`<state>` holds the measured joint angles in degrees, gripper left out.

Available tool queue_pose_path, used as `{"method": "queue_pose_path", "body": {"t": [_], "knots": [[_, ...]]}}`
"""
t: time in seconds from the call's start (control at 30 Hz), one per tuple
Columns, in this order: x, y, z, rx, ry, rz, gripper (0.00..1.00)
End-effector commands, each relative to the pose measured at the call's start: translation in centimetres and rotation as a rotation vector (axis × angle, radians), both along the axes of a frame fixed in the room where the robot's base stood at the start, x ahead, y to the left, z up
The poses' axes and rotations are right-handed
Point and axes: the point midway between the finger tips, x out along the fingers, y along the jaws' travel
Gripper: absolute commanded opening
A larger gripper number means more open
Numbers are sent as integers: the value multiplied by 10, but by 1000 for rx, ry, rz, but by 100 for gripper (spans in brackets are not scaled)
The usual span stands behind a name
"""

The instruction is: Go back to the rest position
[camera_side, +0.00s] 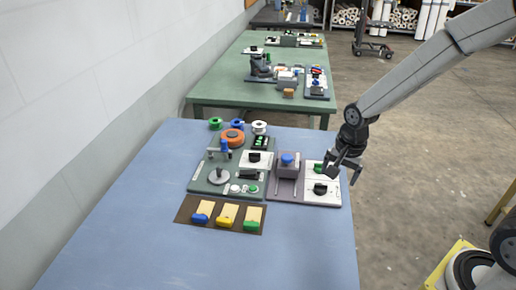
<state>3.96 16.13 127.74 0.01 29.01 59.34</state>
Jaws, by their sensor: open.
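My gripper (344,172) is above the right edge of the blue table (130,235), pointing down. Its fingers are apart and I see nothing between them. It hangs over the right side of a white panel (330,197) that carries a green part and a black knob (320,188). The gripper partly covers the panel's upper right corner. Whether a fingertip touches the panel is too small to tell.
A green-grey board (200,185) with a press, knobs and buttons stands left of the panel. A purple-grey unit (287,172) has a blue knob. A brown tray (183,212) holds blue, yellow and green-ended pieces. The table's front left is clear. A green table (220,90) stands behind.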

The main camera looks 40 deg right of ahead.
Motion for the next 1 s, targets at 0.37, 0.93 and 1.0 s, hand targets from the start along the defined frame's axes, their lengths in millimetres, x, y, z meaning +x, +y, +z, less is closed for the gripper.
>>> {"method": "queue_pose_path", "body": {"t": [0.37,0.93,1.0], "knots": [[-42,15,10,-85,-52,567,95],[-81,25,13,-188,-92,1089,95],[-81,25,13,-189,-92,1093,95]]}}
